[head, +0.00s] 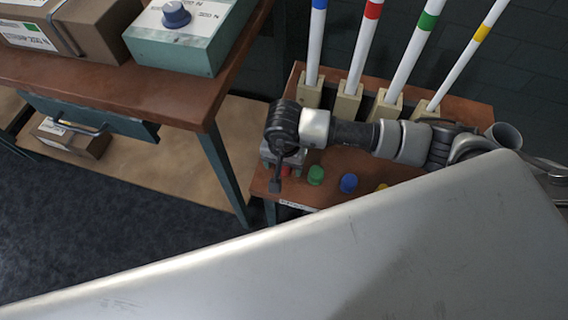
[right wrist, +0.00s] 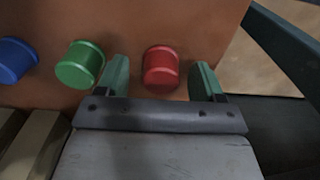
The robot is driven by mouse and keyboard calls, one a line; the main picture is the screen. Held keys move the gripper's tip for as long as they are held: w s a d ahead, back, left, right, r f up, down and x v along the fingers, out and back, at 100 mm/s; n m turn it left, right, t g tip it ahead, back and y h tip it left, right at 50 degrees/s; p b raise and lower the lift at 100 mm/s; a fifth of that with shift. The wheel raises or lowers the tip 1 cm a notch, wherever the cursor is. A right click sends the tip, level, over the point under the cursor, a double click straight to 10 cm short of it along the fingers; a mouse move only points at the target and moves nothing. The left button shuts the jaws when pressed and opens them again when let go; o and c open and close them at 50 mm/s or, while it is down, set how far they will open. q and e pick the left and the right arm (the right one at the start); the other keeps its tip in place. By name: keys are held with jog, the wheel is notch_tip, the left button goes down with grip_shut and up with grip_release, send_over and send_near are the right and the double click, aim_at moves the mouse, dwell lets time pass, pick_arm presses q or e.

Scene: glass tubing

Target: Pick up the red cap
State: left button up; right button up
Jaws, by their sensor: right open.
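The red cap (right wrist: 160,66) stands on the brown table (right wrist: 150,20) in the right wrist view, between the two fingers of my right gripper (right wrist: 160,78). The fingers are open, with a gap on each side of the cap. In the head view the red cap (head: 286,170) is mostly hidden by my right gripper (head: 280,182), which points down over it at the table's left end. My left gripper is not in view.
A green cap (right wrist: 80,65) and a blue cap (right wrist: 17,60) stand left of the red cap in the right wrist view. A yellow cap (head: 382,187) shows in the head view. Several white tubes with coloured bands, such as the red-banded tube (head: 362,45), stand in holders behind.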

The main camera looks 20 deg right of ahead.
jog(key=shift+f, duration=0.35)
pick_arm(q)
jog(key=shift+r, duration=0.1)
pick_arm(e)
jog(key=c, duration=1)
jog(key=shift+r, duration=0.1)
jog(key=shift+r, duration=0.55)
notch_tip(320, 180, up, 3)
jog(key=shift+w+f, duration=0.1)
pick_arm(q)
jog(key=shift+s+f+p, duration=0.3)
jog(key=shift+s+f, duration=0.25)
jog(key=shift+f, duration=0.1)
pick_arm(e)
jog(key=shift+s+d+r, duration=1.15)
jog(key=shift+s+d, duration=0.1)
jog(key=shift+d, duration=0.25)
jog(key=shift+s+d+r, duration=1.2)
jog(key=shift+s+d, duration=0.1)
jog(key=shift+d, duration=0.2)
jog(key=shift+s+d+r, duration=1.15)
jog(key=shift+s+d, duration=0.1)
jog(key=shift+d, duration=0.25)
